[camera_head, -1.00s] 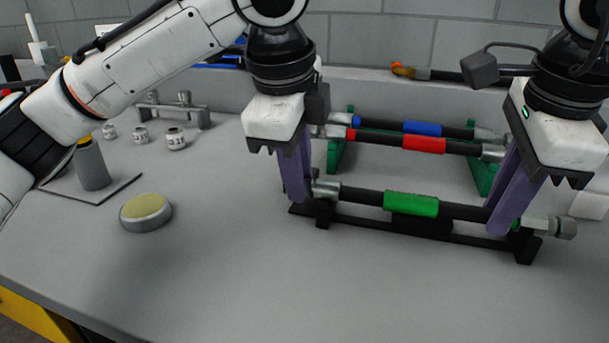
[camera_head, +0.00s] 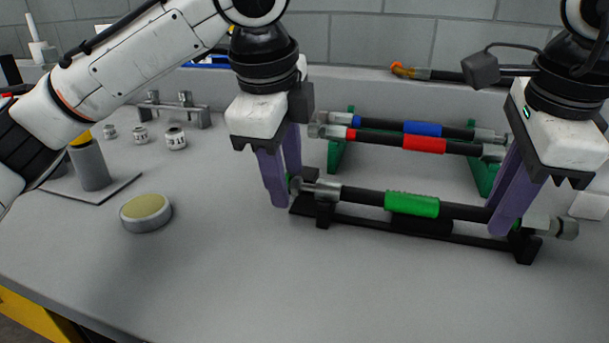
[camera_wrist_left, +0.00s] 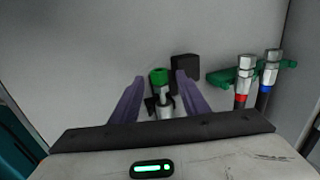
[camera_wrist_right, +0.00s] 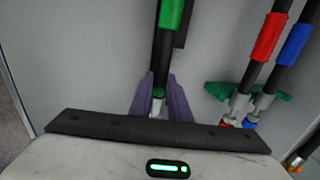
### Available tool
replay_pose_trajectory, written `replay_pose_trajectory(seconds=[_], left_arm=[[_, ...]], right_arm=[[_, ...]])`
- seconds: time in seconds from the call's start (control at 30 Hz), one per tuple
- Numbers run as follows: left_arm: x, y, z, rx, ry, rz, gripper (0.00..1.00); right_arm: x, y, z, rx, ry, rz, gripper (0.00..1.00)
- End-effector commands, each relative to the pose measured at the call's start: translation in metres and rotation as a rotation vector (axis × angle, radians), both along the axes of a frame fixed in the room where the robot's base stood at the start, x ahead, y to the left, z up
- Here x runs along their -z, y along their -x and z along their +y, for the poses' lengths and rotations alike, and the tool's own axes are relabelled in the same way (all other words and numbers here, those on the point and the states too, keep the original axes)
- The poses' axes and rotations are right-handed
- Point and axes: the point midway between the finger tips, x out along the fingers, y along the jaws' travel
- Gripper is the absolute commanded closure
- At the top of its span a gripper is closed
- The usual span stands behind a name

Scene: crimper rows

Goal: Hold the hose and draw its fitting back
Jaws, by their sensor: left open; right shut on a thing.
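The hose (camera_head: 362,196) with a green sleeve (camera_head: 411,204) lies level along a low black stand (camera_head: 345,217). A metal fitting (camera_head: 320,190) with a green end (camera_head: 295,186) is at its left end. Another metal fitting (camera_head: 566,229) is at its right end. My left gripper (camera_head: 280,202) is open beside the left end. In the left wrist view its fingers (camera_wrist_left: 158,86) stand apart on either side of the green end (camera_wrist_left: 158,76). My right gripper (camera_head: 500,228) is shut on the hose's right part. In the right wrist view its fingers (camera_wrist_right: 158,92) partly hide the grip.
Behind, a blue-sleeved hose (camera_head: 422,128) and a red-sleeved hose (camera_head: 424,144) lie on green supports (camera_head: 336,155). A round yellow-topped puck (camera_head: 146,208) sits at the left, with small weights (camera_head: 175,138) behind. The front of the bench is clear.

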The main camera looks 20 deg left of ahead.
Motion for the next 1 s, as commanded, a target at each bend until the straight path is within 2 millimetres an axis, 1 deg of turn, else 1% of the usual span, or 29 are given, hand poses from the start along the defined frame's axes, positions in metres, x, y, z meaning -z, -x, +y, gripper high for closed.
replay_pose_trajectory(seconds=[0.17,0.27,0.5,0.6,0.7,0.83,1.0], left_arm=[[-0.006,0.002,-0.001,0.002,0.002,-0.002,0.59],[-0.019,0.005,-0.001,0.002,0.002,-0.005,0.59],[-0.069,0.020,0.000,0.000,0.000,-0.006,0.59],[-0.087,0.026,0.000,-0.001,-0.001,-0.006,0.59],[-0.100,0.030,0.000,-0.002,0.000,-0.003,0.59],[-0.111,0.034,0.000,-0.001,-0.001,-0.002,0.59],[-0.115,0.035,0.000,0.000,0.000,0.000,0.59]], right_arm=[[0.000,0.000,-0.001,0.002,0.004,0.000,1.00],[0.000,0.000,-0.001,0.002,0.004,-0.001,1.00],[0.000,0.000,-0.001,0.002,0.003,-0.001,1.00],[0.000,0.000,-0.001,0.002,0.003,-0.001,1.00],[0.000,0.000,0.000,0.001,0.002,-0.001,1.00],[0.000,0.000,0.000,0.001,0.002,-0.001,1.00],[0.000,0.000,0.000,0.001,0.001,-0.001,1.00]])
